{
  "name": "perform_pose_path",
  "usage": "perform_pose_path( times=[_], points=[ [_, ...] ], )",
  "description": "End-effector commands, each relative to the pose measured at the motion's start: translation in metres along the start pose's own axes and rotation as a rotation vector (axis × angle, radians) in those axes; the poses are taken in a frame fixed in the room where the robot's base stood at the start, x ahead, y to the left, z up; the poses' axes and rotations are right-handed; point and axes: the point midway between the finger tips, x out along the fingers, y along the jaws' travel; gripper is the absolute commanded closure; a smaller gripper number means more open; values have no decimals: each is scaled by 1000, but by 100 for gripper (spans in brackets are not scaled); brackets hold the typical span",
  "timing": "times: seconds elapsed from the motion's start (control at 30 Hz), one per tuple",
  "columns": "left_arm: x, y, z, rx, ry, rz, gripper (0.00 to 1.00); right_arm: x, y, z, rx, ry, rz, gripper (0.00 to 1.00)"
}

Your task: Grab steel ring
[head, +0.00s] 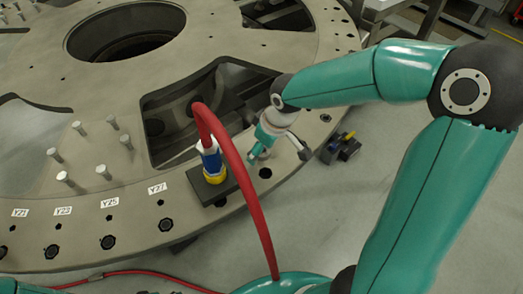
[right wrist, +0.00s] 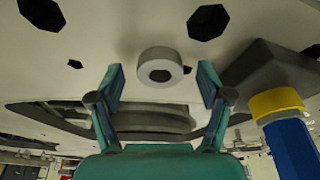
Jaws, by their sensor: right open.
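The steel ring (right wrist: 160,56) is a short, thick, pale grey ring lying on the plate in the right wrist view. My right gripper (right wrist: 161,80) is open and empty, with one finger to each side of the ring in the picture. The ring appears just beyond the fingertips, and I see no contact. In the head view my right gripper (head: 257,153) is low over the turret plate's rim, and I cannot make out the ring there. My left gripper is in neither view.
A blue and yellow connector (head: 211,161) with a red hose (head: 244,184) stands on a dark block (head: 212,190) left of my right gripper. The turret plate (head: 130,215) has holes, large openings and several upright pins (head: 104,172). A small dark object (head: 340,148) is on the floor.

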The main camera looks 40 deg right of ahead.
Motion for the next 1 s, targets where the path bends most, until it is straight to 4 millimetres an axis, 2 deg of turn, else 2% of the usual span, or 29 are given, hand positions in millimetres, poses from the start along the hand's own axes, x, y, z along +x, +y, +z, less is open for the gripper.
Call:
perform_pose_path(
  times=[0.17, 0.2, 0.6, 1.0],
  points=[
    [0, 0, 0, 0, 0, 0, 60, 0, 0, 0, 0, 1, 1, 22],
    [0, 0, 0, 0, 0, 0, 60, 0, 0, 0, 0, 1, 1, 25],
    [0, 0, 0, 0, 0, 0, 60, 0, 0, 0, 0, 1, 1, 92],
    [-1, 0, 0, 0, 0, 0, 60, -5, 0, -2, -1, 2, 2, 94]
  ],
)
